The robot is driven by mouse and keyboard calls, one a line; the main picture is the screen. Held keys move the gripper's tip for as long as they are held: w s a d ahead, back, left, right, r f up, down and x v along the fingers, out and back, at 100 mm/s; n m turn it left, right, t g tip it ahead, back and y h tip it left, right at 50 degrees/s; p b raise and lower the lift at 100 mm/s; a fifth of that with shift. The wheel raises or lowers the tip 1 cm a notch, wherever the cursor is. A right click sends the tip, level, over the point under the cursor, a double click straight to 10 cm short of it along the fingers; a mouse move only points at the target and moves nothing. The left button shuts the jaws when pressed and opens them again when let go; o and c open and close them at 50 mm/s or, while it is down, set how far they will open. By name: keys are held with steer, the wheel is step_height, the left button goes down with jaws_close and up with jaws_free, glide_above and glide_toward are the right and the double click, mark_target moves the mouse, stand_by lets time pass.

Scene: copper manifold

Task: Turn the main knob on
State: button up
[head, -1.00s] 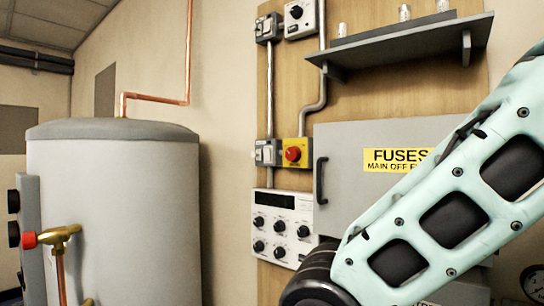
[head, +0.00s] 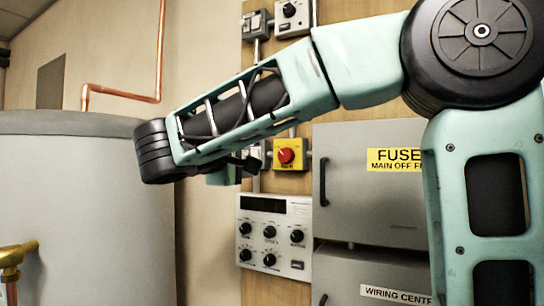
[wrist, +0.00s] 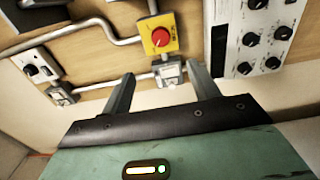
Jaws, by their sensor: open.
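A red round knob (head: 286,156) sits on a yellow square box on the wooden board. It also shows in the wrist view (wrist: 160,37), beyond my fingertips. My gripper (wrist: 163,84) is open and empty, its two fingers apart. A grey switch box (wrist: 170,73) shows between the fingers, next to the yellow box. A grey box with a black knob (head: 289,9) is at the top of the board. Which knob is the main one is not readable. In the head view my arm covers the board left of the red knob, and the fingertips are not clearly visible.
A white control panel (head: 272,236) with several black knobs is below the red knob. A grey fuse cabinet (head: 372,208) with a black handle stands close on the right. A large grey tank (head: 70,220) and copper pipe (head: 120,95) are on the left. Metal conduit runs along the board.

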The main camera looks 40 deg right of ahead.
mark_target(284, 156)
steer(key=p+x, duration=0.5)
steer(key=x, duration=0.9)
steer(key=shift+w+d, duration=0.1)
steer(key=shift+d, duration=0.15)
steer(key=shift+w+d+p, duration=0.2)
steer(key=shift+d+p, duration=0.2)
steer(key=shift+d, duration=0.25)
steer(key=shift+f, duration=0.1)
steer(key=c, duration=1)
